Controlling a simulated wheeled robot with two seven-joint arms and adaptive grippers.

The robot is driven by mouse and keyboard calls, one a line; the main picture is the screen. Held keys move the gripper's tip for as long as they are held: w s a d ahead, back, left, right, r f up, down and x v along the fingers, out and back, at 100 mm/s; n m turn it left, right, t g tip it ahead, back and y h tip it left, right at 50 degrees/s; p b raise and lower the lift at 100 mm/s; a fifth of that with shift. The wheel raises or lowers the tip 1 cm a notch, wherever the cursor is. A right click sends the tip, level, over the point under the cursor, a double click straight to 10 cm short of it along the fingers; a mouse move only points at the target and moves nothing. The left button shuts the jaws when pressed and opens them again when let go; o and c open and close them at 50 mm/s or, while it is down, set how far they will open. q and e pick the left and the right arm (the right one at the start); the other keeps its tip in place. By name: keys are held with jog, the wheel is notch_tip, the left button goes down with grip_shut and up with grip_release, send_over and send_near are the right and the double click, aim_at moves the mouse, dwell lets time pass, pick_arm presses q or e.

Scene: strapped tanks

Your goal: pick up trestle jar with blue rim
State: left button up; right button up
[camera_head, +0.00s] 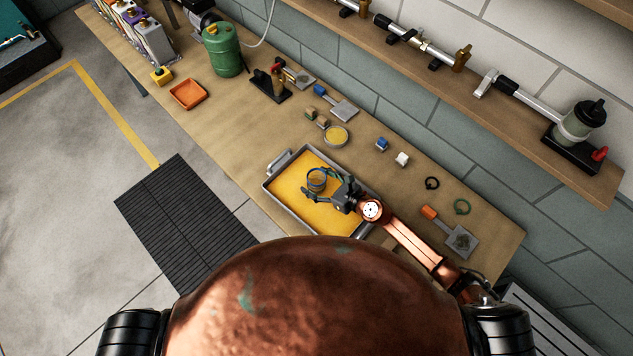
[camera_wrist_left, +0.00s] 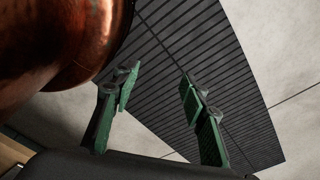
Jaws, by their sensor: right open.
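The jar with the blue rim (camera_head: 317,176) is a small, clear-looking vessel in the head view. It stands in a grey metal tray (camera_head: 283,205) with a yellow-orange bed. My right gripper (camera_head: 319,186) is open, with its dark fingers spread at the jar's near side. Whether the fingers touch the jar cannot be told. My left gripper (camera_wrist_left: 158,76) shows in the left wrist view, with green fingers apart and nothing between them. It is away from the bench, above a dark ribbed floor mat (camera_wrist_left: 225,60).
An orange-handled tool (camera_head: 452,233) lies right of my right arm. A wall shelf (camera_head: 440,75) runs behind.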

jog(key=shift+w, duration=0.15)
jog(key=c, duration=1.3)
pick_arm(q)
jog(key=shift+s, duration=0.6)
pick_arm(e)
jog(key=shift+r, duration=0.15)
